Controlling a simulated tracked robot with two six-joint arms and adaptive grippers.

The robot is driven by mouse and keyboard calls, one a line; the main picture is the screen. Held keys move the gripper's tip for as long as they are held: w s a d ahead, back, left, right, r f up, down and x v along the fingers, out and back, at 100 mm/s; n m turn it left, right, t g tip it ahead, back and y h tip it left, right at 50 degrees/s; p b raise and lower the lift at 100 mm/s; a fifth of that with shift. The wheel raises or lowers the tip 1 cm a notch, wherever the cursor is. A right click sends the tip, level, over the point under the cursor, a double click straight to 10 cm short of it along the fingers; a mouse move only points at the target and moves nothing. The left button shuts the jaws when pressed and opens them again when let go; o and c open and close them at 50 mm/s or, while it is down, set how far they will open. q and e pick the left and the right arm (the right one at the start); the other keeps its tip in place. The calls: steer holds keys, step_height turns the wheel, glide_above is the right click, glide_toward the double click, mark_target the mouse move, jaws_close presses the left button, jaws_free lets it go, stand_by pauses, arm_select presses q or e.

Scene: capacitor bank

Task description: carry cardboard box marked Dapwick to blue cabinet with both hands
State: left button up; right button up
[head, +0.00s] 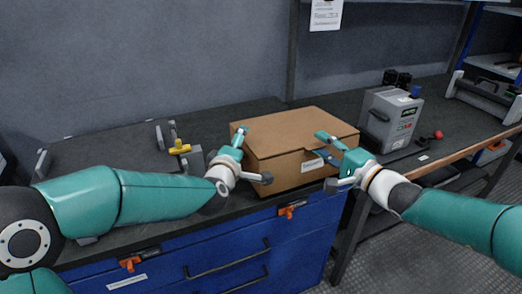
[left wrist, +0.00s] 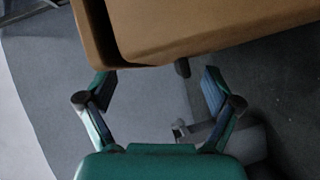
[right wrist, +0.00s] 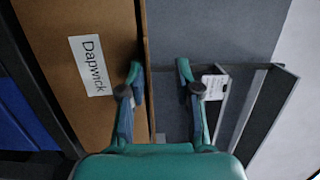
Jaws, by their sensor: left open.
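The cardboard box (head: 280,126) stands closed on the dark bench top, near its front edge. Its white label reads Dapwick in the right wrist view (right wrist: 92,66). My left gripper (head: 254,155) is open at the box's left front corner; in the left wrist view its fingers (left wrist: 160,88) are wide apart, with the box just beyond the tips. My right gripper (head: 328,149) is open at the box's right front; in the right wrist view its fingers (right wrist: 160,70) lie on either side of the box's edge. I cannot tell whether either gripper touches the box. A blue cabinet (head: 225,262) with drawers is under the bench.
A grey device (head: 391,118) stands right of the box. A yellow-handled tool (head: 180,148) and grey fittings lie to the left. A wall (head: 150,55) rises behind. Orange latches (head: 291,210) sit along the bench's front. Floor (head: 385,260) is open at the lower right.

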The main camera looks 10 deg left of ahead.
arm_select(q)
steer(key=s+r, duration=0.2)
steer(key=s, duration=0.9)
steer(key=shift+s, duration=0.4)
steer(key=shift+d+r, duration=0.1)
arm_select(e)
steer(key=o, duration=0.8)
steer(key=v, duration=1.2)
